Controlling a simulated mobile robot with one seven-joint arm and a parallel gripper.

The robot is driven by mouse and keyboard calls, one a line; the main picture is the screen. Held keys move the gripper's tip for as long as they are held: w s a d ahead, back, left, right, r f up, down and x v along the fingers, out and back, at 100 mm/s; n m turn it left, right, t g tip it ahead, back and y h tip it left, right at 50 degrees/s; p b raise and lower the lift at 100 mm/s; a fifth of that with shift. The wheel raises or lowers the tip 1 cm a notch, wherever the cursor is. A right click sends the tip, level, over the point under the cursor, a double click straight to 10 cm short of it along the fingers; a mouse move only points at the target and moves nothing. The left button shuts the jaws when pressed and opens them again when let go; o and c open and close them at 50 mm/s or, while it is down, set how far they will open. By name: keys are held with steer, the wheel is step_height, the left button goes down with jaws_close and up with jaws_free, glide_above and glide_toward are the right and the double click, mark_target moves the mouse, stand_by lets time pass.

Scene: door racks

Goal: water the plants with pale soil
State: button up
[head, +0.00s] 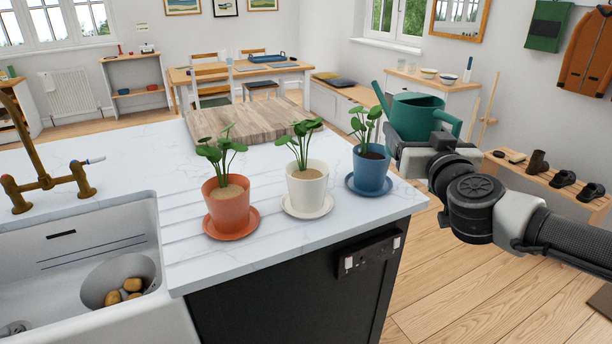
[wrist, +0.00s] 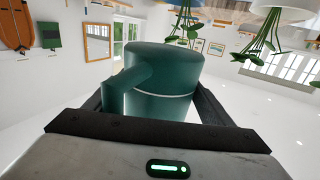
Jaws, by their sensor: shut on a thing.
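My gripper (head: 400,146) is shut on a green watering can (head: 415,117) and holds it off the counter's right end, beside the blue pot. The can looks about upright, its spout pointing up and left. In the wrist view the can (wrist: 160,75) sits between the dark fingers. A terracotta pot (head: 229,207) and a white pot (head: 306,190) hold plants in pale tan soil. A blue pot (head: 371,172), nearest the can, holds a plant in dark brown soil. Each pot stands upright on a saucer. No water is seen flowing.
The white counter (head: 120,215) carries a wooden board (head: 250,120) behind the pots. A sink (head: 100,290) with a brass tap (head: 45,170) and a bowl (head: 118,278) of potatoes is at left. A shoe bench (head: 550,178) stands at right.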

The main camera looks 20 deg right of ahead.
steer(key=s+a+f+n+y+b, duration=0.1)
steer(key=s+f+n+y+b, duration=0.1)
steer(key=f, duration=0.7)
steer(key=s+a+f+n+t+y+b, duration=0.1)
steer(key=s+f+n+y+b, duration=0.2)
steer(key=f+y+b, duration=0.4)
step_height(320, 180, down, 2)
steer(key=shift+a+n+y+b, duration=0.3)
steer(key=shift+n+b, duration=0.05)
steer(key=shift+n, duration=0.25)
steer(key=shift+s+r, duration=0.1)
steer(key=shift+r, duration=0.05)
steer(key=r+g, duration=0.1)
steer(key=w+r+g, duration=0.1)
steer(key=r, duration=0.1)
steer(key=a+r+n, duration=0.1)
steer(key=r, duration=0.1)
steer(key=shift+w+r+g, duration=0.15)
steer(key=shift+w+g, duration=0.2)
steer(key=shift+g, duration=0.05)
steer(key=shift+w+r+h, duration=0.2)
steer(key=shift+r+h, duration=0.05)
steer(key=shift+h, duration=0.15)
steer(key=shift+w+a+r+n+g, duration=0.2)
steer(key=shift+w+r+g, duration=0.1)
steer(key=shift+r, duration=0.4)
steer(key=shift+w+a+r+n+g, duration=0.15)
steer(key=shift+r+g, duration=0.15)
steer(key=shift+r, duration=0.4)
